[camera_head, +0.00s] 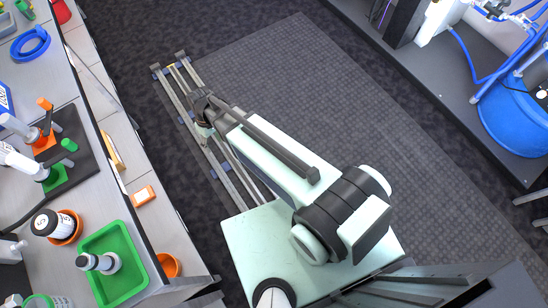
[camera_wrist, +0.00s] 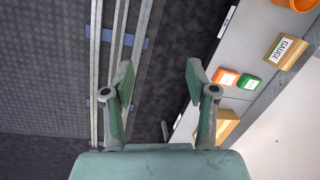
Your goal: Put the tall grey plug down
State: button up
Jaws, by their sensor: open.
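My gripper (camera_wrist: 158,78) is open in the wrist view, its two fingers wide apart with nothing between them. Beneath it are dark floor and a rail. In the head view my arm reaches over the rail, and its far end stands clear of the bench on the left. A small grey upright piece (camera_head: 56,127) stands on the dark mat beside an orange part; it may be the tall grey plug, but I cannot tell for sure. A grey-and-white round piece (camera_head: 87,262) lies in the green tray (camera_head: 122,291).
The wrist view shows a GAUGE label (camera_wrist: 286,52) and orange (camera_wrist: 227,77) and green (camera_wrist: 249,82) blocks. A blue drum (camera_head: 515,120) stands at right.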

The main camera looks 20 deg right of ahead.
jog(key=s+d+f+m+g, duration=0.1)
jog(key=s+d+f, duration=0.3)
jog(key=s, duration=0.5)
jog(key=s+d+f+m+g, duration=0.2)
jog(key=s+d+f+m, duration=0.1)
jog(key=s+d, duration=0.5)
jog(key=s+d+f+m+g+h, duration=0.1)
jog(key=s+d+f, duration=0.4)
jog(key=s, duration=0.7)
jog(key=shift+s+d+m+g, duration=0.25)
jog(key=shift+d+m+g, duration=0.2)
jog(key=shift+d, duration=0.35)
